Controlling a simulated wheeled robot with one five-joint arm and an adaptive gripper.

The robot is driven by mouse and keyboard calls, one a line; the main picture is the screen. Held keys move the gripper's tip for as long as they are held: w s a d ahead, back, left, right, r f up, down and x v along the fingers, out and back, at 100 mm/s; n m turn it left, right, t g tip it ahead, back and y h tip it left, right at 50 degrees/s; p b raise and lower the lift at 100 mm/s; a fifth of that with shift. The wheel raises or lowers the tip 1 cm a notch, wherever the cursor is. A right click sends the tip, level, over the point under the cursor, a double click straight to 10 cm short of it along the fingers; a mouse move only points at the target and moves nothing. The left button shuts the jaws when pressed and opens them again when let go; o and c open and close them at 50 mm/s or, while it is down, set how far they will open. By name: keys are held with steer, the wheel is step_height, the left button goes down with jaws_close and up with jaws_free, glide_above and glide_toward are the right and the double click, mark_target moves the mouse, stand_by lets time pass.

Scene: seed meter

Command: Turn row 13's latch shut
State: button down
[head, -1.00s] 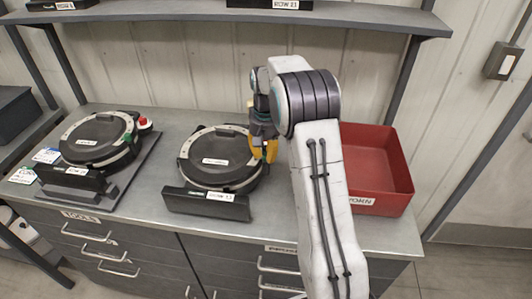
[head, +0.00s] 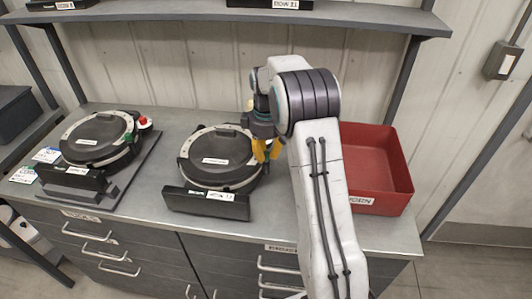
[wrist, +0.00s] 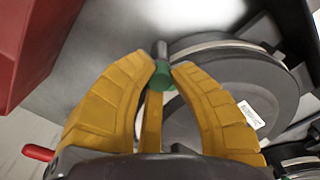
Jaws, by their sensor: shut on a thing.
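The middle seed meter (head: 216,176) is a black round unit with a pale rim, standing on the counter behind a stand with a white label (head: 221,196), whose print is blurred. It also shows in the wrist view (wrist: 270,80). My gripper (head: 266,158) is at the meter's right edge, pointing down. A dark pin shows just beyond the knob. The knob is hidden by my fingers in the head view.
A red bin (head: 376,165) stands right of my arm. Another round meter (head: 98,140) with green and red knobs sits on a tray at the left. A shelf (head: 230,18) runs above the counter. In the wrist view a red knob (wrist: 38,152) shows at lower left.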

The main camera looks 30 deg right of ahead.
mark_target(266, 153)
steer(key=shift+s+f+n, duration=0.1)
steer(key=shift+f+n, duration=0.05)
steer(key=shift+n, duration=0.45)
steer(key=c, duration=1.1)
jaws_free()
step_height(266, 153, up, 12)
stand_by(0.5)
